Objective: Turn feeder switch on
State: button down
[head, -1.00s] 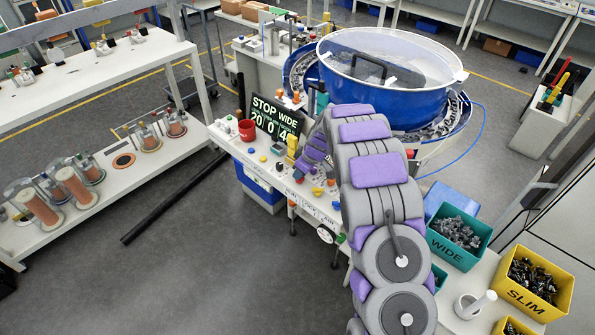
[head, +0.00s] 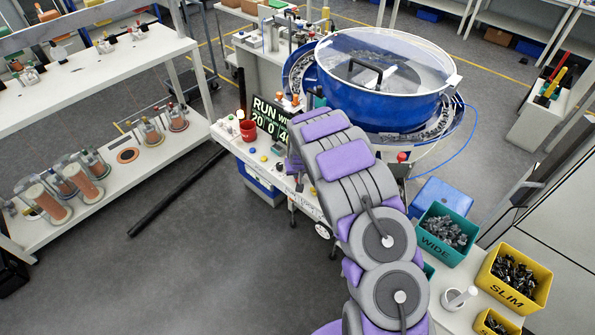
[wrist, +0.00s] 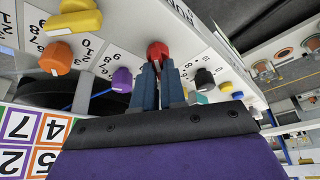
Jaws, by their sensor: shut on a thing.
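In the wrist view my gripper (wrist: 158,85) has its two blue fingers closed around the red knob (wrist: 158,52) on the white control panel (wrist: 262,98). No label for this knob is readable. In the head view my gripper and the knob are hidden behind my arm. The blue bowl feeder (head: 375,100) with its clear lid stands just beyond my arm. The dark display (head: 270,118) on the panel bench reads RUN, and my arm covers its right part.
Around the red knob sit a purple knob (wrist: 122,80), a black knob (wrist: 204,78), an orange knob (wrist: 55,58) and a yellow knob (wrist: 75,20). A red cup (head: 248,130) stands on the bench. Teal WIDE (head: 432,252) and yellow SLIM (head: 508,290) bins stand at right.

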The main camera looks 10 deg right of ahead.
jog(key=shift+s+f+m+b, duration=0.15)
jog(key=shift+f+m+b, duration=0.1)
jog(key=shift+m+b, duration=0.3)
jog(key=shift+m+h, duration=0.25)
jog(key=shift+h, duration=0.05)
jog(key=c, duration=1.2)
grip_release()
jog(key=shift+d+r, duration=0.1)
jog(key=shift+a+r, duration=0.25)
jog(key=shift+r, duration=0.3)
jog(key=d+p+v, duration=0.1)
jog(key=v, duration=1.5)
jog(key=shift+a+r+p, duration=0.25)
jog(key=shift+p, duration=0.15)
jog(key=shift+s, duration=0.1)
